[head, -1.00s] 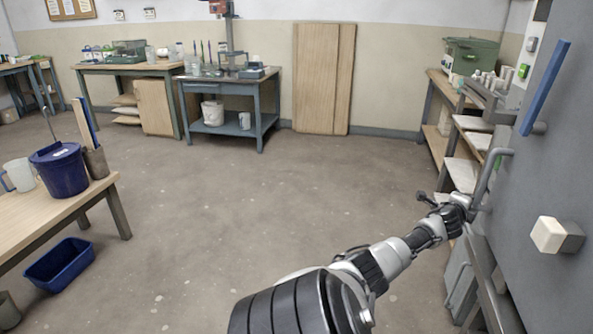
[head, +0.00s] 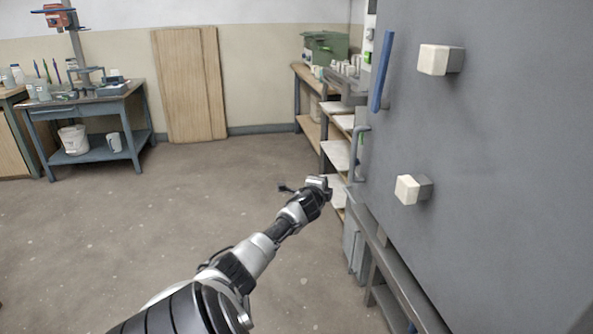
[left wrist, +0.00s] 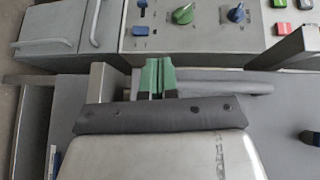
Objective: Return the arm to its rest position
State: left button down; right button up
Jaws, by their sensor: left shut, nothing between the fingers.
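My left arm reaches from the bottom of the head view toward the shelves. Its gripper (head: 318,187) is small there, in front of the shelving and left of the large grey panel. In the left wrist view, the green-tipped fingers (left wrist: 159,78) are together with nothing between them. Beyond them lie a grey surface and a control panel (left wrist: 195,25) with knobs. I cannot tell from the frames whether the gripper touches anything. My right gripper is in neither view.
A large grey panel (head: 490,150) with pale blocks and a blue handle (head: 382,72) fills the right. Shelves (head: 338,155) stand behind the gripper. A blue-grey workbench (head: 95,105) stands at the back left, and wooden boards (head: 188,85) lean on the wall. The floor at left is clear.

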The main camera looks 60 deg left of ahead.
pick_arm(q)
jog(key=s+a+p, duration=0.1)
jog(key=s, duration=0.5)
jog(key=shift+s+r, duration=0.15)
jog(key=shift+r, duration=0.1)
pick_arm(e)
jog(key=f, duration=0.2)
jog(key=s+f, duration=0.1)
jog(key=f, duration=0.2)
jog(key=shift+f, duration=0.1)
